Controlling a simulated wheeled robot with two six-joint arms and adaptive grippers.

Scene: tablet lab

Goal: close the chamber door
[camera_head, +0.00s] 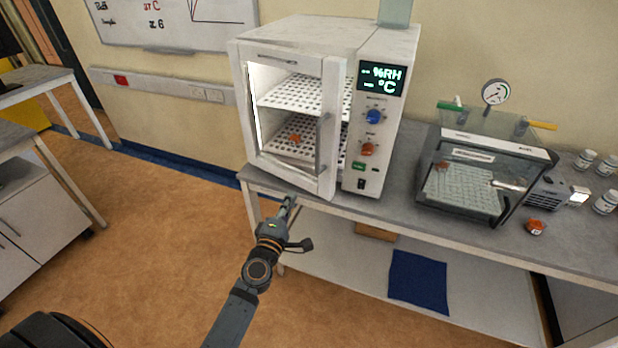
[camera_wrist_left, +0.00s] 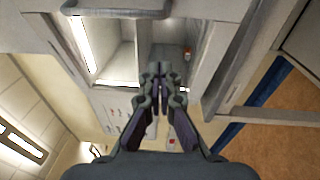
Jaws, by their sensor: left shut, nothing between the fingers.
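The white chamber (camera_head: 388,50) stands on the bench with its lit inside and perforated shelves showing through the door window. The chamber door (camera_head: 329,100) has a vertical handle (camera_head: 322,145) on its right side. The door stands near the chamber front and looks slightly ajar; the exact gap is hard to tell. My left gripper (camera_head: 290,200) is shut and empty, just below and in front of the door's lower edge. In the left wrist view its fingers (camera_wrist_left: 161,72) are together, with white frame parts around them. My right gripper is not in view.
A small orange item (camera_head: 295,138) is inside the chamber. Right of it on the bench stand a dark glass-fronted box (camera_head: 462,190) with a gauge, an orange-red item (camera_head: 535,227) and white bottles (camera_head: 604,202). A blue cloth (camera_head: 418,278) lies on the lower shelf. Floor at left is clear.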

